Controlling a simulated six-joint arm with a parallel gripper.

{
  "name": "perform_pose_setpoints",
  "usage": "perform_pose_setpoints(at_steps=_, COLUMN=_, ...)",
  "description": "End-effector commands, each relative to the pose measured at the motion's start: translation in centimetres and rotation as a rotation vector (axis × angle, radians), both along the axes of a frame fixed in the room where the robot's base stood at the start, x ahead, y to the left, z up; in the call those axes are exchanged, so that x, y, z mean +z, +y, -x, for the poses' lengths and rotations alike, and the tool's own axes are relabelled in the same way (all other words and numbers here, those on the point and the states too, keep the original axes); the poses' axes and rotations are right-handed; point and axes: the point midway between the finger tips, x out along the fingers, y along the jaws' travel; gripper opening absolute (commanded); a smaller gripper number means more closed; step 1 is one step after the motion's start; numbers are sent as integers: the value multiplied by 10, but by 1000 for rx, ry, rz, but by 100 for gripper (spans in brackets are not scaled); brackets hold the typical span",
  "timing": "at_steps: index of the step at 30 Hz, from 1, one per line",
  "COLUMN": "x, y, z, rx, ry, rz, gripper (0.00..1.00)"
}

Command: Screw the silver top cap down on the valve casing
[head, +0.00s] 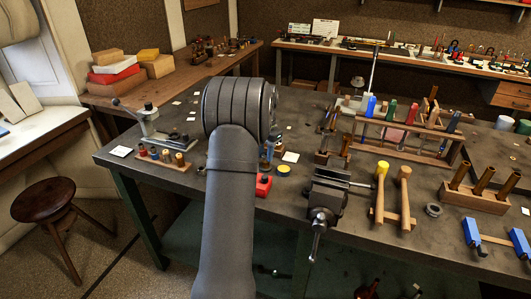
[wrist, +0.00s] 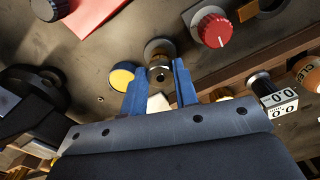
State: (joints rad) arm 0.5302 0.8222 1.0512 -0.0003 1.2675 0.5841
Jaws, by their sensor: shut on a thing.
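In the wrist view, my gripper (wrist: 160,82) has two blue fingers shut on a small silver-grey piece (wrist: 160,75) with a dark hole, which I take for the silver top cap. A round brass-coloured rim (wrist: 158,46) shows just beyond it, perhaps the valve casing. I cannot tell whether the cap touches it or how far it is seated. A pale patch shows between the fingers, nearer the palm. In the head view, my own arm hides the cap, the casing and most of the gripper.
A yellow-topped round tin (wrist: 122,75) stands close left of the fingers, and a red knob (wrist: 215,28) to the right. A red box (head: 263,186) is near the bench edge. A vise (head: 327,197) and mallets (head: 404,197) stand right of my arm.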

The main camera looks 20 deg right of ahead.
Motion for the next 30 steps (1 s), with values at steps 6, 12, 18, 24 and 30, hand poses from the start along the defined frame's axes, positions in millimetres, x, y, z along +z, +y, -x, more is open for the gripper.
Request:
perform_pose_setpoints(at_steps=6, x=0, y=0, z=0, rx=-67, ry=0, rz=0, gripper=0)
perform_pose_setpoints(at_steps=12, x=0, y=0, z=0, rx=-71, ry=0, rz=0, gripper=0)
perform_pose_setpoints(at_steps=18, x=0, y=0, z=-1, rx=-231, ry=0, rz=0, gripper=0)
perform_pose_setpoints(at_steps=24, x=0, y=0, z=-1, rx=-394, ry=0, rz=0, gripper=0)
perform_pose_setpoints(at_steps=30, x=0, y=0, z=-1, rx=-417, ry=0, rz=0, gripper=0)
